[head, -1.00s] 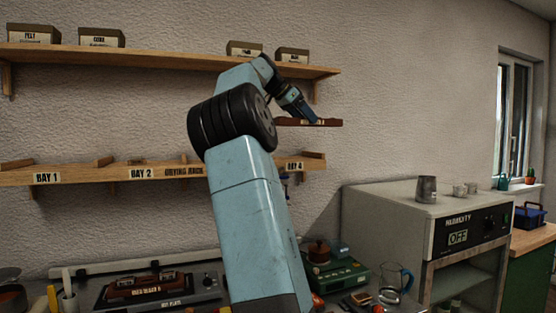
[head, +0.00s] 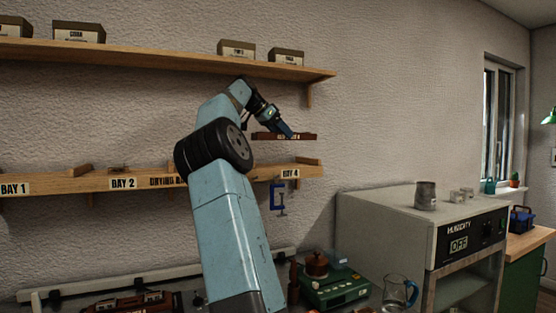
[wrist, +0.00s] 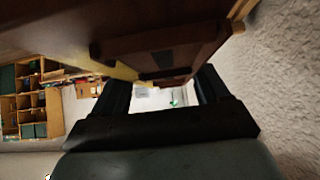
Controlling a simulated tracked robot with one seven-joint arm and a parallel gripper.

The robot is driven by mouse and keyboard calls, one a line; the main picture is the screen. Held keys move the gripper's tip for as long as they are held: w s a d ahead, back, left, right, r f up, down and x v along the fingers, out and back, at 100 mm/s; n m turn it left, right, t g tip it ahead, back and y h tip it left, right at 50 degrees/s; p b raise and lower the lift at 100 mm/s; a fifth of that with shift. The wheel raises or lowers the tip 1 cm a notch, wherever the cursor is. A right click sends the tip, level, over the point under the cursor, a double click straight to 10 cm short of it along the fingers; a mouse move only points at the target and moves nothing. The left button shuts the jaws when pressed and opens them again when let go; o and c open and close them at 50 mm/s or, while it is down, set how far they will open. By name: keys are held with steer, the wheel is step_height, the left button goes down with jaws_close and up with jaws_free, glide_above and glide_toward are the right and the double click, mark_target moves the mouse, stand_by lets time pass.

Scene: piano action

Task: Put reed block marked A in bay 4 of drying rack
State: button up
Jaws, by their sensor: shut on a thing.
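The reed block (head: 268,136), a long dark red-brown bar, is held level in the air above the bay 4 end of the drying rack (head: 65,184). No letter A is readable on it. My gripper (head: 291,133) is shut on the block. In the wrist view the block (wrist: 165,48) lies across the fingers of my gripper (wrist: 163,92). The bay 4 label (head: 290,173) is on the rack's front edge, below the block, with a visible gap between block and rack. My arm hides part of the rack's middle.
An upper shelf (head: 150,58) with labelled boxes runs above the block. A blue clamp (head: 279,197) hangs under the rack near bay 4. The humidity cabinet (head: 390,235) stands at the right, with a metal cup (head: 425,195) on top. A green device (head: 335,287) is below.

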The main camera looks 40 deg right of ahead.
steer(key=w+d+f, duration=0.1)
steer(key=f, duration=0.1)
steer(key=w+d+f, duration=0.1)
steer(key=w+f, duration=0.1)
steer(key=w+d+f, duration=0.1)
steer(key=w+f, duration=0.1)
steer(key=shift+w+d+f, duration=0.1)
steer(key=shift+w+d, duration=0.05)
steer(key=shift+d, duration=0.15)
steer(key=shift+w+d+f, duration=0.1)
steer(key=shift+w+f, duration=0.1)
steer(key=shift+f, duration=0.2)
steer(key=shift+w+d+f, duration=0.1)
steer(key=shift+w+f, duration=0.05)
steer(key=shift+f, duration=1.3)
steer(key=o, duration=1.4)
steer(key=shift+f, duration=0.1)
steer(key=v, duration=1.2)
steer(key=shift+s+a, duration=0.1)
steer(key=shift+s, duration=0.1)
